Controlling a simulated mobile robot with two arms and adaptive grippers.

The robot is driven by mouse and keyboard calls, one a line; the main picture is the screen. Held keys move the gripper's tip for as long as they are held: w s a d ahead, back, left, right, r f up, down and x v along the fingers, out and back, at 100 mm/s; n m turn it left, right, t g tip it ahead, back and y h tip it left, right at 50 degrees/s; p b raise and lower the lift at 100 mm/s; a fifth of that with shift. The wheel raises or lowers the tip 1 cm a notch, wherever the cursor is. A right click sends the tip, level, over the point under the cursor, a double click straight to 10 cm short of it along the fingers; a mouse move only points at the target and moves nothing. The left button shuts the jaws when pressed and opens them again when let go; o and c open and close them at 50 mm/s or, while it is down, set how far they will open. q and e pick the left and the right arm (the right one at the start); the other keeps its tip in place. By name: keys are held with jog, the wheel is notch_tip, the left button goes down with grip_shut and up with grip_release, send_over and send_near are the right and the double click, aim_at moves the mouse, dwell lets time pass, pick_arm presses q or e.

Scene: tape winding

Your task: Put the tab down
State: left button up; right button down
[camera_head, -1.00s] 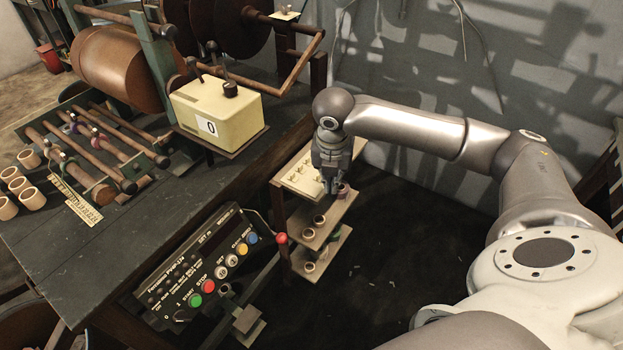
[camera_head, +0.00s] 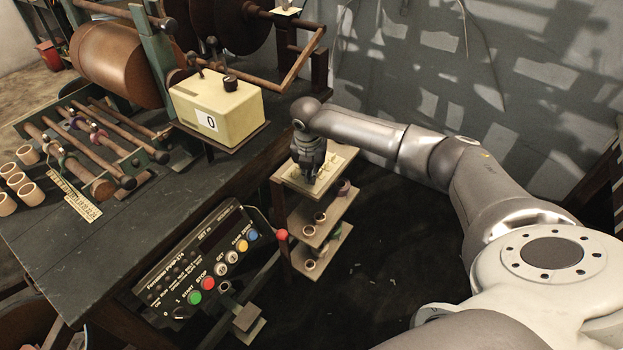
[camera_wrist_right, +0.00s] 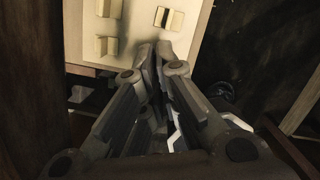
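My right gripper (camera_head: 309,181) points down over the cream top board (camera_head: 338,162) of a small shelf stand. In the right wrist view its fingertips (camera_wrist_right: 156,48) are close together at the board's near edge. No tab shows between the fingertips, though their inner faces are hidden. Small cream tabs sit on the board: one at the upper left (camera_wrist_right: 106,20), one below it (camera_wrist_right: 105,46), and one with a dark stripe at the upper right (camera_wrist_right: 168,18). I cannot tell whether the fingertips touch the board. My left gripper is not in view.
Lower shelves of the stand hold small rings (camera_head: 320,217). A cream box marked 0 (camera_head: 217,108) stands on the workbench (camera_head: 100,262) to the left. A control panel (camera_head: 200,260) with coloured buttons is at the bench front. The grey wall (camera_head: 420,90) lies behind.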

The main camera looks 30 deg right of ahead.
notch_tip(320, 180, down, 2)
jog(key=shift+f, duration=0.25)
jog(key=c, duration=1.6)
grip_release()
jog(key=shift+s, duration=0.1)
jog(key=shift+c, duration=0.2)
jog(key=shift+r, duration=0.1)
notch_tip(320, 180, up, 12)
jog(key=s+a, duration=0.1)
jog(key=shift+s+a+p, duration=0.25)
jog(key=shift+a+p, duration=0.05)
jog(key=shift+p, duration=0.1)
jog(key=shift+f, duration=0.2)
